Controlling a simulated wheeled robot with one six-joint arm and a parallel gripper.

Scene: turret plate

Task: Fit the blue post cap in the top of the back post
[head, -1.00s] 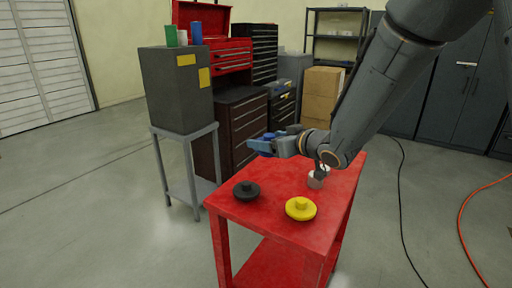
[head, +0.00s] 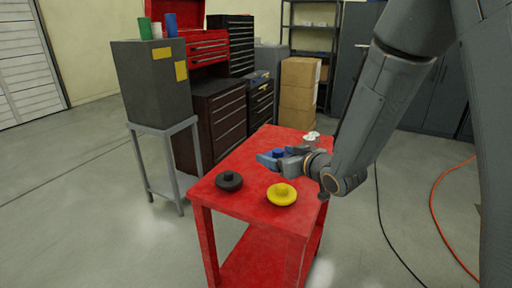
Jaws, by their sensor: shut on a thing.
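In the head view, my gripper (head: 271,158) is shut on the blue post cap (head: 278,153), which is partly hidden by the jaws. It is held over the red table (head: 240,208), behind the yellow cap. The black cap (head: 229,181) and the yellow cap (head: 282,194) lie on the table near its front, apart from each other. I cannot pick out the back post for certain. A small white piece (head: 312,137) is at the table's far end, too small to make out.
A grey box (head: 152,85) on a grey stand (head: 166,160) is at left, with green, white and blue cylinders on top. Dark drawer cabinets (head: 218,117) and cardboard boxes (head: 300,92) stand behind the table. Cables lie on the floor at right.

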